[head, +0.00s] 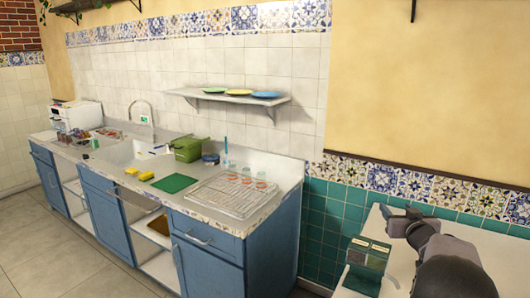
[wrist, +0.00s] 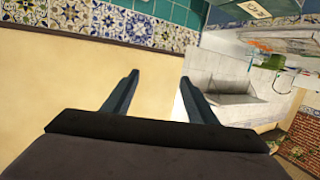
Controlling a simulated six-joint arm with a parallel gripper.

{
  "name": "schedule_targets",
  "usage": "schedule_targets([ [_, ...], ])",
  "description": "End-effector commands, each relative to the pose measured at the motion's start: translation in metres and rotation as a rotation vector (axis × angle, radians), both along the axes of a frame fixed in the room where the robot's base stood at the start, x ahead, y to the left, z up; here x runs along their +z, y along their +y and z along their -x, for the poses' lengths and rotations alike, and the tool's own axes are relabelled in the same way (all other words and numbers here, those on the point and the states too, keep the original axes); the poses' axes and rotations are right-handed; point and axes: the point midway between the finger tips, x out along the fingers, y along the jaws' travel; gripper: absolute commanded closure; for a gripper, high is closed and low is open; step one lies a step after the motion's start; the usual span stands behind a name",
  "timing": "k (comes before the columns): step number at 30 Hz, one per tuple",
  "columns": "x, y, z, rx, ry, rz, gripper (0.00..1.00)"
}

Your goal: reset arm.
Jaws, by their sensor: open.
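My gripper (wrist: 160,77) is open in the wrist view, with two dark fingers apart and nothing between them. Behind the gap are the plain yellow wall and a band of patterned tiles, and the view is tilted. In the head view my dark grey arm is at the lower right, above a white surface (head: 488,250). Its end is near the tiled wall, and the fingers are too small to make out there. No samovar or teapot can be made out.
A shelf (head: 222,98) holds several plates.

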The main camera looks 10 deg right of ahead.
Motion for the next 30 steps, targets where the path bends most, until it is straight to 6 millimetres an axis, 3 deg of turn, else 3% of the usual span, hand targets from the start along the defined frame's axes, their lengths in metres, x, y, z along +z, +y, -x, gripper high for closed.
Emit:
schedule_targets([
  [1, -0.002, 0.034, -0.006, -0.015, 0.067, -0.020, 0.47],
  [3, -0.020, 0.074, -0.003, -0.041, 0.176, -0.052, 0.47],
  [8, -0.066, 0.167, 0.034, -0.045, 0.450, -0.120, 0.47],
  [14, -0.113, 0.270, 0.111, 0.025, 0.773, -0.184, 0.47],
  [18, -0.135, 0.332, 0.178, 0.103, 0.987, -0.218, 0.47],
  [24, -0.151, 0.390, 0.261, 0.211, 1.221, -0.252, 0.47],
  [30, -0.154, 0.415, 0.305, 0.273, 1.338, -0.271, 0.47],
])
